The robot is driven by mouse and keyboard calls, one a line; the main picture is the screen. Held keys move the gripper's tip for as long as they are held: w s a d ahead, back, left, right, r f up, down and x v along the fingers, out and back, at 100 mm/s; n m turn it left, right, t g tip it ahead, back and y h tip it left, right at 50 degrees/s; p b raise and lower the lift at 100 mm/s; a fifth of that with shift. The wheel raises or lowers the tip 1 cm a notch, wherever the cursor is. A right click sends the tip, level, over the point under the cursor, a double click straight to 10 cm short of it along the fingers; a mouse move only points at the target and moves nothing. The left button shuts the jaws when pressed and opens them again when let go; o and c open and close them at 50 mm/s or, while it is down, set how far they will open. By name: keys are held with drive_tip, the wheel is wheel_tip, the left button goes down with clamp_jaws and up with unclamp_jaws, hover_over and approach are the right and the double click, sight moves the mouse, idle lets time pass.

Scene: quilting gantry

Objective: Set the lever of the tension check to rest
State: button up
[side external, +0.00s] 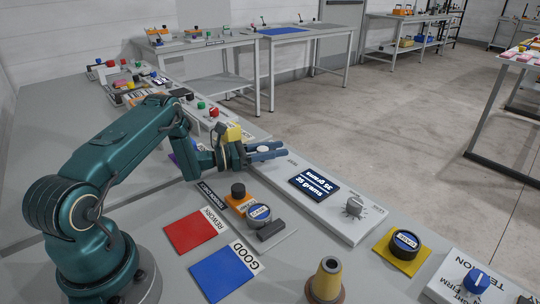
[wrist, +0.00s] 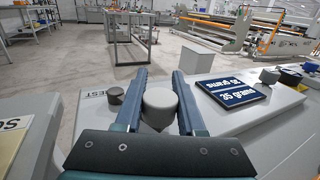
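The tension check is a long light-grey housing (side external: 336,217) with a dark display (side external: 313,186) reading 35 grams; the display also shows in the wrist view (wrist: 232,92). A pale grey round knob (wrist: 159,106), apparently the lever's end, stands between the fingers of my gripper (wrist: 160,88). In the side view my gripper (side external: 267,150) lies low over the far left end of the housing. Its blue fingers are spread, one on each side of the knob. Whether they touch it is unclear. A short dark post (wrist: 115,96) stands just left of the fingers, beside a small, partly hidden label.
A grey dial (side external: 354,206) sits on the housing's right part. Nearby are a yellow-based round button (side external: 405,242), a blue knob (side external: 476,281), a thread cone (side external: 327,280), a red pad (side external: 192,231) and a blue GOOD pad (side external: 222,275). Open floor lies beyond the bench.

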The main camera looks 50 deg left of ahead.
clamp_jaws()
idle(1.1)
